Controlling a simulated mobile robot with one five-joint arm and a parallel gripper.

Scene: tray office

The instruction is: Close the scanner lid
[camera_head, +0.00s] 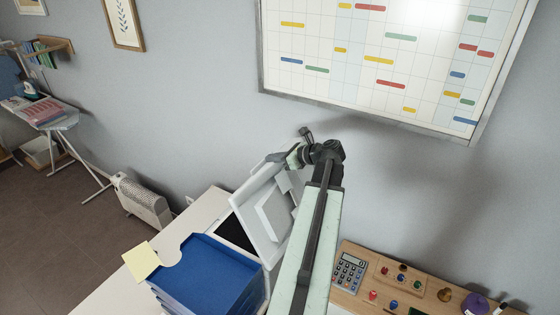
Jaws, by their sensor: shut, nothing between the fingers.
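The scanner lid (262,216) is a light grey panel that stands raised and tilted, with a paler raised block on the face toward me. Below it lies the dark scanner glass (233,231), partly hidden by the blue trays. My gripper (276,159) is shut and empty at the lid's upper edge. I cannot tell whether it touches the lid. My arm hides the lid's right side.
Stacked blue trays (208,273) stand in front of the scanner, with a yellow note (141,260) at their left corner. To the right, a wooden desk organiser (400,292) holds a calculator (348,272) and small items. A wall planner (390,60) hangs behind.

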